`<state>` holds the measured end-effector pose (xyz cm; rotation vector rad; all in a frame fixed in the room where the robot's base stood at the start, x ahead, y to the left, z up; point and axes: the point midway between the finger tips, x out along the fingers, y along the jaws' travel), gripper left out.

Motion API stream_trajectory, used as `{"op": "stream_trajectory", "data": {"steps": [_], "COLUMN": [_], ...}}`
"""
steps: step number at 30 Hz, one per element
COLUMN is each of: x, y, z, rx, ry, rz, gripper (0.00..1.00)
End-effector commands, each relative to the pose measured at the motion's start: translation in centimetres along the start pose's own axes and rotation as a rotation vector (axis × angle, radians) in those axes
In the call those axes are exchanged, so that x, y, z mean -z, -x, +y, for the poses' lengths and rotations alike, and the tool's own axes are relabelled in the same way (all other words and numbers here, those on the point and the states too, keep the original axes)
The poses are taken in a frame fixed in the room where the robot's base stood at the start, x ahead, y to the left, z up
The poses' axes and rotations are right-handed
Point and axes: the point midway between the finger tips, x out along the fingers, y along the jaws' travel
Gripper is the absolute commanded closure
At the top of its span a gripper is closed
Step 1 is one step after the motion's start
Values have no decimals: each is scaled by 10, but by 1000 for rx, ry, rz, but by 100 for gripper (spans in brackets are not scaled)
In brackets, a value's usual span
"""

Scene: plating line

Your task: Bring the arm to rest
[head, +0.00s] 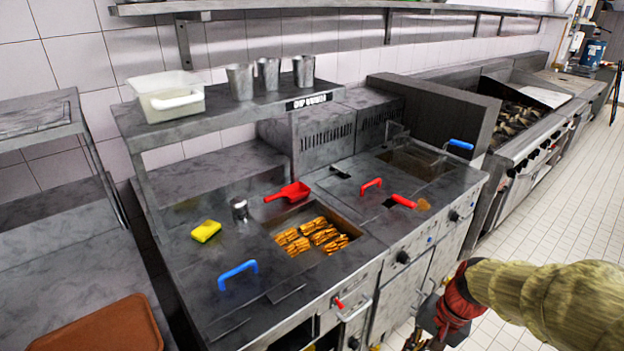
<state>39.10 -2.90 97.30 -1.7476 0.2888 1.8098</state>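My arm (545,297) reaches in from the lower right edge, covered in a pale ribbed sleeve with a red band near its end. My gripper (425,340) hangs at the bottom edge of the head view, in front of the counter and over the floor. It is dark, partly cut off by the frame, and its fingers are too unclear to tell open from shut. I see no object clearly held in it.
The steel counter (205,300) holds a fryer well with golden food (312,236), a red scoop (288,192), a yellow sponge (206,231) and a blue handle (237,274). A brown tray (100,328) lies at lower left. White tiled floor (560,215) is open at right.

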Motion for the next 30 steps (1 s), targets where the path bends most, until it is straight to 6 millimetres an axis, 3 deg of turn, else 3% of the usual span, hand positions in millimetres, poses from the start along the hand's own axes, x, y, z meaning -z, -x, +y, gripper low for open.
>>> {"op": "stream_trajectory", "data": {"steps": [3, 11, 18, 30], "x": [-31, -80, -107, -114], "y": [38, 104, 151, 157], "z": [7, 18, -4, -11], "rx": [-78, -190, -144, -126], "ry": [205, 500, 613, 645], "rz": [89, 309, 486, 512], "gripper": [100, 100, 100, 100]}}
